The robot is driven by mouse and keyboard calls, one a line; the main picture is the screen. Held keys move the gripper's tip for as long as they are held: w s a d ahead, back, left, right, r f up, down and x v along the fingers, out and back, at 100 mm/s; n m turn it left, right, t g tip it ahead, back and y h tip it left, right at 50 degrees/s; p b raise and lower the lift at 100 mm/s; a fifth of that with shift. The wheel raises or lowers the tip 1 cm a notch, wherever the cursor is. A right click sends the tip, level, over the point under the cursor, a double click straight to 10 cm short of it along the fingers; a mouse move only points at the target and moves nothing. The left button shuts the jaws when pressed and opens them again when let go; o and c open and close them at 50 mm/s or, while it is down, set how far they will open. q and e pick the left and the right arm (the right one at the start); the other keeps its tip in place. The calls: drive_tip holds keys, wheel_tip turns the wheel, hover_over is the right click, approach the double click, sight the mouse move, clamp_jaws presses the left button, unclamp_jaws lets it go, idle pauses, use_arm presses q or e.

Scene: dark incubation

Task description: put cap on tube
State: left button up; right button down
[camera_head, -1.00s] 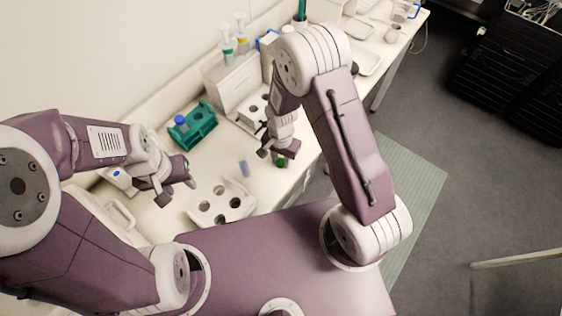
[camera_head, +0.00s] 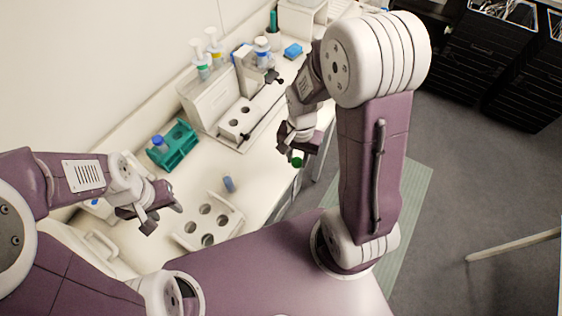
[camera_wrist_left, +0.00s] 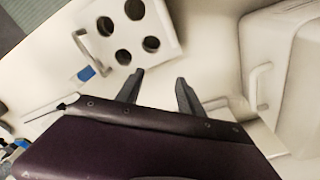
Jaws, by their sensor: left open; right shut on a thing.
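A small green piece (camera_head: 298,161), which looks like a cap, sits at the fingertips of my right gripper (camera_head: 294,149). The gripper is shut on it, over the table's right edge; its fingers hide part of the piece. A small blue piece (camera_head: 229,184), perhaps a tube or a cap, is on the white table behind the white four-hole rack. It also shows in the left wrist view (camera_wrist_left: 86,73). A blue-topped tube (camera_head: 159,142) stands in the teal rack (camera_head: 181,149). My left gripper (camera_head: 163,217) is open and empty, left of the white rack; its fingers show in the wrist view (camera_wrist_left: 160,80).
The white rack (camera_head: 189,240) has empty holes. A white box (camera_head: 213,98), pump bottles (camera_head: 214,45) and a white holed block (camera_head: 236,122) stand at the back. A handled white container (camera_head: 90,252) is at the left.

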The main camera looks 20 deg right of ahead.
use_arm(q)
drive_tip(key=shift+f, duration=0.1)
use_arm(e)
drive_tip(key=shift+s+d+r, duration=0.25)
drive_tip(key=shift+d+r, duration=0.1)
drive_tip(key=shift+d, duration=0.15)
drive_tip(key=shift+s+d+r, duration=0.2)
drive_tip(key=shift+d+r, duration=0.1)
drive_tip(key=shift+d, duration=0.15)
use_arm(q)
drive_tip(key=shift+o, duration=0.6)
